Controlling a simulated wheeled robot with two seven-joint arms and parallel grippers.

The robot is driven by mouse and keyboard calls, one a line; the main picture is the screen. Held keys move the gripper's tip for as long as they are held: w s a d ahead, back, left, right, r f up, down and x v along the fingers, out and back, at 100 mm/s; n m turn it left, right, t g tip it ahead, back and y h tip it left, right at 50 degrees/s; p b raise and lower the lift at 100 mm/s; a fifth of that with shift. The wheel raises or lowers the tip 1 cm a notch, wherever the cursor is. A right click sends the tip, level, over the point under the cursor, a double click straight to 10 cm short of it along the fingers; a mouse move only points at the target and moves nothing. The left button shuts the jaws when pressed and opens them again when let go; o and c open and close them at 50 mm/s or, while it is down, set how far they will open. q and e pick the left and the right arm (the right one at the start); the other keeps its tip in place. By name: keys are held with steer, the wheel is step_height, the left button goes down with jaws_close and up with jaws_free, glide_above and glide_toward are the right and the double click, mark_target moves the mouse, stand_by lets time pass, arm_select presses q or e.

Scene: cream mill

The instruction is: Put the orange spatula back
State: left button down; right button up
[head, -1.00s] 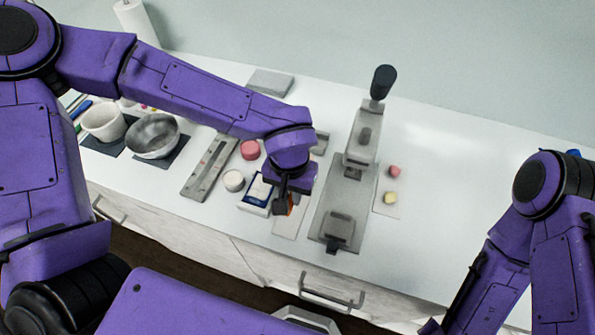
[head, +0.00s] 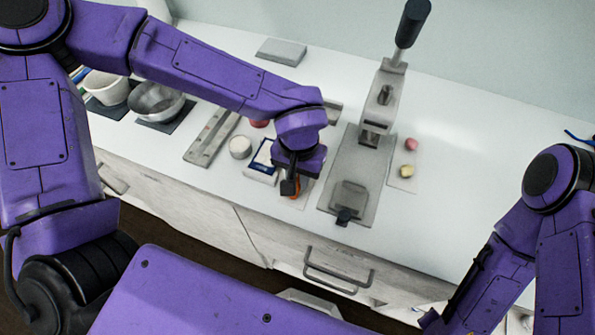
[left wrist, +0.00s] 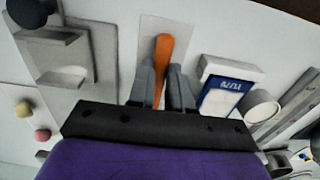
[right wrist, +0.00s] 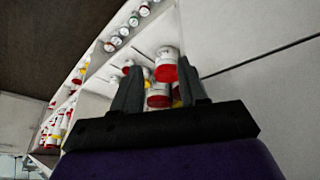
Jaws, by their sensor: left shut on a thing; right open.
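The orange spatula (left wrist: 163,52) is between the fingers of my left gripper (left wrist: 162,72) in the left wrist view. Its orange part lies over a pale mat (left wrist: 150,27). In the head view, only a bit of orange (head: 297,188) shows beside my left gripper (head: 290,188), low over the counter. The gripper hides the rest, and I cannot tell whether the spatula touches the mat. My right gripper (right wrist: 160,78) is open and empty in the right wrist view; its fingers are spread in front of shelved jars.
Right of my left gripper stands a grey press (head: 348,195) with a tall black-knobbed lever. A blue-and-white box (head: 263,160) and a white jar (head: 240,147) are close on the left. A metal bowl (head: 156,101) stands further left.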

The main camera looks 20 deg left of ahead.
arm_select(q)
steer(key=c, duration=1)
jaws_free()
steer(key=shift+o, duration=0.2)
step_height(320, 180, up, 10)
steer(key=shift+r, duration=0.25)
